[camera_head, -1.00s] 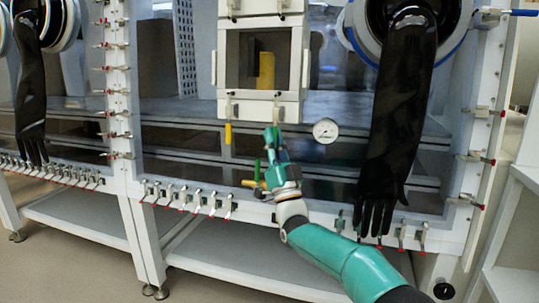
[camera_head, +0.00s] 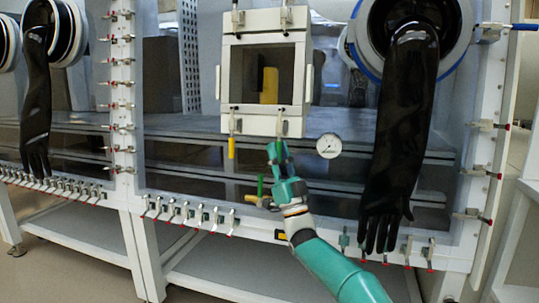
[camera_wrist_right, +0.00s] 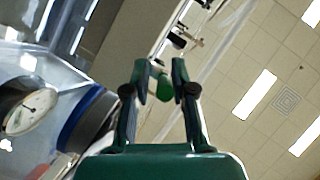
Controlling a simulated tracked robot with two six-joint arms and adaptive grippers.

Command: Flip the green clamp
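The green clamp is at the lower right edge of the small white door (camera_head: 262,120). Its metal part (camera_head: 279,124) shows above my right gripper (camera_head: 277,151), which covers its handle in the head view. In the right wrist view the rounded green handle (camera_wrist_right: 164,88) of the clamp shows between the two fingertips of my right gripper (camera_wrist_right: 159,72). The fingers are apart, with a gap on the handle's left; I cannot tell whether the right finger touches it. My left gripper is out of view.
A yellow-handled clamp (camera_head: 231,148) hangs left of the green one. A round gauge (camera_head: 329,146) sits close right of my gripper, and a long black glove (camera_head: 402,130) hangs farther right. A green lever (camera_head: 260,186) and yellow handle (camera_head: 251,199) are below.

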